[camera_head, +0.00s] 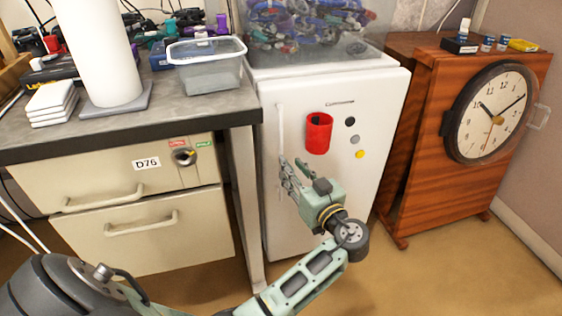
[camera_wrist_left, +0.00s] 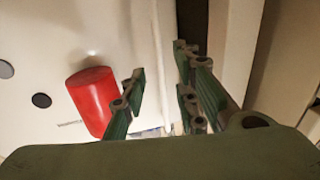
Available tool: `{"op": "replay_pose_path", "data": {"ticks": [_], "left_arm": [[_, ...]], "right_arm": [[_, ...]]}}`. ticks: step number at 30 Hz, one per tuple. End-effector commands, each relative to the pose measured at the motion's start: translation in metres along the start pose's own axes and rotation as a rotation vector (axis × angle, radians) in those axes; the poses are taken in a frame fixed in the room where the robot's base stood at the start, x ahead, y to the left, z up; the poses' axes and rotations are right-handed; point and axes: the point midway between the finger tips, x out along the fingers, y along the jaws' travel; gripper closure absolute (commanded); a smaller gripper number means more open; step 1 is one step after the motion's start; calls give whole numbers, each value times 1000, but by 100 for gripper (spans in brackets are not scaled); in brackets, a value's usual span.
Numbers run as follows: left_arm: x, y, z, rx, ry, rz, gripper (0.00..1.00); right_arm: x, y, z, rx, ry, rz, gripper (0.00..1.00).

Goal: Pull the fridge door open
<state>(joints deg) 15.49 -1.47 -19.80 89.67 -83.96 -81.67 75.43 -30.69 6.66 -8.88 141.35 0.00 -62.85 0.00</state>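The white fridge (camera_head: 345,165) stands in the middle of the head view, its door closed. Its long vertical handle (camera_head: 281,128) runs along the door's left edge. My left gripper (camera_head: 289,168) is at the handle's lower part, in front of the door. In the left wrist view, the gripper (camera_wrist_left: 160,85) is open, with a clear gap between its fingers. A pale upright strip, which looks like the handle (camera_wrist_left: 166,50), shows between the fingers; contact cannot be told. My right gripper is in neither view.
A red cup-like holder (camera_head: 318,133) and round magnets (camera_head: 354,140) are on the door. A desk with drawers (camera_head: 140,200) stands close on the left. A wooden cabinet with a clock (camera_head: 440,140) stands on the right. Floor before the fridge is clear.

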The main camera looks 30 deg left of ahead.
Motion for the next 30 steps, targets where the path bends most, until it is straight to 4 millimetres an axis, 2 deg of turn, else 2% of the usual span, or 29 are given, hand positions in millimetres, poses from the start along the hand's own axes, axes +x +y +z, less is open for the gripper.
{"op": "replay_pose_path", "data": {"ticks": [9,15,25,30], "left_arm": [[49,0,0,4,1,-1,72],[70,0,0,5,-1,1,72],[74,0,1,5,-3,2,72],[74,0,1,5,-3,2,87]], "right_arm": [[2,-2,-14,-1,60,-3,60],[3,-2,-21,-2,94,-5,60],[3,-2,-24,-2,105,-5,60],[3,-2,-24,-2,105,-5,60]]}}
